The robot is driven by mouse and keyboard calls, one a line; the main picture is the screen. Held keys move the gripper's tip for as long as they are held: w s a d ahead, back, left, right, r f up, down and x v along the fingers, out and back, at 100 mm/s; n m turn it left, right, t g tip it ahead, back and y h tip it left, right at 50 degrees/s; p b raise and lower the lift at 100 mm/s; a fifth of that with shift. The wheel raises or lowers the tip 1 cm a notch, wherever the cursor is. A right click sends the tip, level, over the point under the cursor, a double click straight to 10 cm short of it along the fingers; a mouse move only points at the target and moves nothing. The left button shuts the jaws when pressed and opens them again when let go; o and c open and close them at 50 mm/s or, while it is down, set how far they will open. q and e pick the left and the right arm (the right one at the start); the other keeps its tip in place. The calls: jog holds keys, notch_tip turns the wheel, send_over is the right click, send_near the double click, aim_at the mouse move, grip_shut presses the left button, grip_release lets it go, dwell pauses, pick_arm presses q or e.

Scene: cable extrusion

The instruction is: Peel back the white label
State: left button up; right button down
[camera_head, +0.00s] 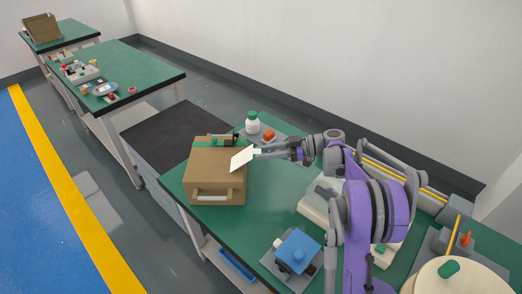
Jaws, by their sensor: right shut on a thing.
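The white label (242,160) shows as a pale, tilted sheet at the right edge of the top of a brown cardboard box (216,185). The box stands on the near green table and has a light handle strip on its front. My right gripper (260,153) comes in from the right and is shut on the label's right end. The label looks raised at an angle; I cannot tell how much of it still touches the box. My left gripper is not in view.
A white bottle (252,123) and a red-orange item (269,136) stand behind my right gripper. A blue-topped device (297,251) sits at the table's front. Farther green tables (140,73) hold small parts.

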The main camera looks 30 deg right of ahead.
jog(key=shift+s+d+f+b, duration=0.15)
jog(key=shift+f+b, duration=0.1)
jog(key=shift+f, duration=0.5)
jog(key=shift+s+d+f+b, duration=0.1)
jog(key=shift+d+f+b, duration=0.1)
jog(key=shift+f, duration=0.5)
jog(key=c, duration=1)
grip_release()
jog(key=shift+c, duration=0.2)
jog(key=o, duration=0.4)
jog(key=shift+w+a, duration=0.15)
jog(key=shift+w, duration=0.05)
jog(key=shift+o, duration=0.2)
notch_tip(320, 180, up, 10)
jog(key=shift+p, duration=0.35)
